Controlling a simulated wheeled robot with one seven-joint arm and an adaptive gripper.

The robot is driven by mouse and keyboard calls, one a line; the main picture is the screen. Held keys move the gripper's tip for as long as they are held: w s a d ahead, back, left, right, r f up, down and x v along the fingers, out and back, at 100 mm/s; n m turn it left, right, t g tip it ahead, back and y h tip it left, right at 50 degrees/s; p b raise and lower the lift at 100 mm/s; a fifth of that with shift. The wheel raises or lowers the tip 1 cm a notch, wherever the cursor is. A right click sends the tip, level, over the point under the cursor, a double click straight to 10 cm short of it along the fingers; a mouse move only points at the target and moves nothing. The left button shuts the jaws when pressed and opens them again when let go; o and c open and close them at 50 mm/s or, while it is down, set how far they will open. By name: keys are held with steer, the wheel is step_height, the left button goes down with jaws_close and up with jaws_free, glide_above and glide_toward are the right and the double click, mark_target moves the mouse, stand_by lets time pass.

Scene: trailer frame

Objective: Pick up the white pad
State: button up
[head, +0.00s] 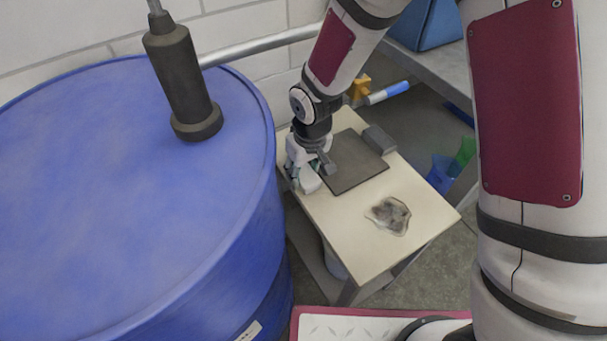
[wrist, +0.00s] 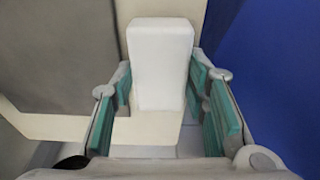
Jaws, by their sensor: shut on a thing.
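The white pad (wrist: 162,65) is a pale upright block in the middle of the wrist view, between the teal-lined fingers. My gripper (wrist: 163,88) is shut on it, with a finger at each side. In the head view my gripper (head: 304,172) is low over the left edge of a small cream table (head: 335,222). The pad is hard to tell from the gripper's pale parts there. Whether the pad touches the tabletop is unclear.
A large blue drum (head: 120,180) stands close at the left of the gripper, with a dark cylinder (head: 185,85) on top. On the table are a dark square plate (head: 355,165), a grey block (head: 379,139) and a crumpled greyish piece (head: 389,215). The table's front is clear.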

mark_target(305, 173)
steer(key=shift+r, duration=0.55)
steer(key=r, duration=0.1)
steer(key=p, duration=0.1)
steer(key=r, duration=0.1)
steer(key=shift+s+d+r, duration=0.3)
steer(key=shift+d, duration=0.05)
steer(key=s+d+p, duration=0.1)
steer(key=s+d, duration=0.9)
steer(key=shift+d+p, duration=0.4)
steer(key=shift+w+a+r+p, duration=0.1)
steer(key=shift+w+a+p, duration=0.05)
steer(key=shift+p, duration=0.55)
steer(key=p, duration=0.3)
steer(key=shift+s+d, duration=0.25)
steer(key=shift+d, duration=0.05)
steer(key=s+d+p, duration=0.1)
steer(key=p, duration=0.4)
steer(key=shift+s+d, duration=0.15)
steer(key=shift+d, duration=0.05)
steer(key=shift+f, duration=0.2)
